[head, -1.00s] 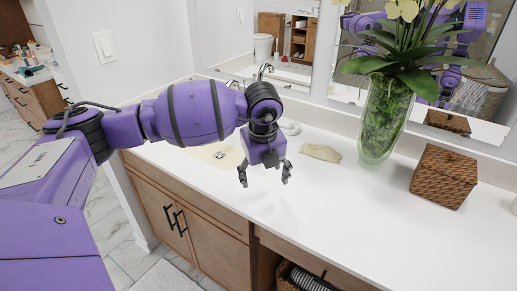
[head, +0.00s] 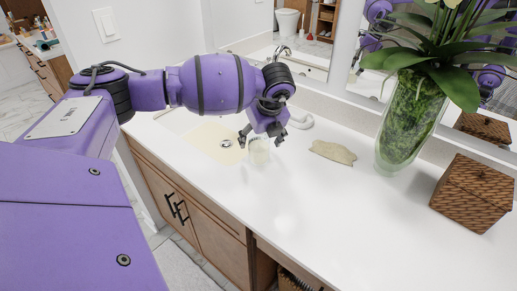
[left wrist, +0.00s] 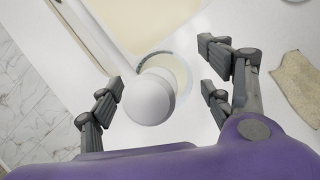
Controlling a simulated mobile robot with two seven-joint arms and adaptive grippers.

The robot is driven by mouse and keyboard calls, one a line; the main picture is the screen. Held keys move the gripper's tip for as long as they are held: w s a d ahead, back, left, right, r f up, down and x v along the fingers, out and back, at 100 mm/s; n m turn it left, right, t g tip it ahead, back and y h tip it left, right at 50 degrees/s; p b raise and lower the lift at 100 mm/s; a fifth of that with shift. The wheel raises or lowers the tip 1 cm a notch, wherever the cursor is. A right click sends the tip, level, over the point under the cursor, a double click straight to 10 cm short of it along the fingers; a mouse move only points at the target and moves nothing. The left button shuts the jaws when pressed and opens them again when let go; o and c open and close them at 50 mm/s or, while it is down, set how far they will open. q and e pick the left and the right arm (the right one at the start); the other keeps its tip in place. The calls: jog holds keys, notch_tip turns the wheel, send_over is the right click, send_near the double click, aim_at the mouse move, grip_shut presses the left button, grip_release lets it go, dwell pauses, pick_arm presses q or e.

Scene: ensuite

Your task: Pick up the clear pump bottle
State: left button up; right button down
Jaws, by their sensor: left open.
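The clear pump bottle (head: 259,152) stands on the white counter near the front right of the sink. In the left wrist view its round white pump top (left wrist: 150,98) is seen from above, with the clear body (left wrist: 178,68) partly hidden under it. My left gripper (head: 261,137) is open over the bottle. In the left wrist view, the fingers (left wrist: 163,84) are on either side of the pump top, with gaps and no visible contact. My right gripper is not directly in view.
The sink basin (head: 212,140) lies left of the bottle. A tan cloth-like piece (head: 332,152), a glass vase (head: 405,120) with a plant and a wicker box (head: 474,193) stand to the right. The front counter is clear. A mirror lines the back.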

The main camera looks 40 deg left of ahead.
pick_arm(q)
jog(key=shift+a+f, duration=0.15)
jog(key=shift+f, duration=0.3)
jog(key=shift+c, duration=0.4)
jog(key=c, duration=1.4)
jog(key=shift+w, duration=0.1)
jog(key=shift+c, duration=1)
jog(key=shift+r, duration=0.15)
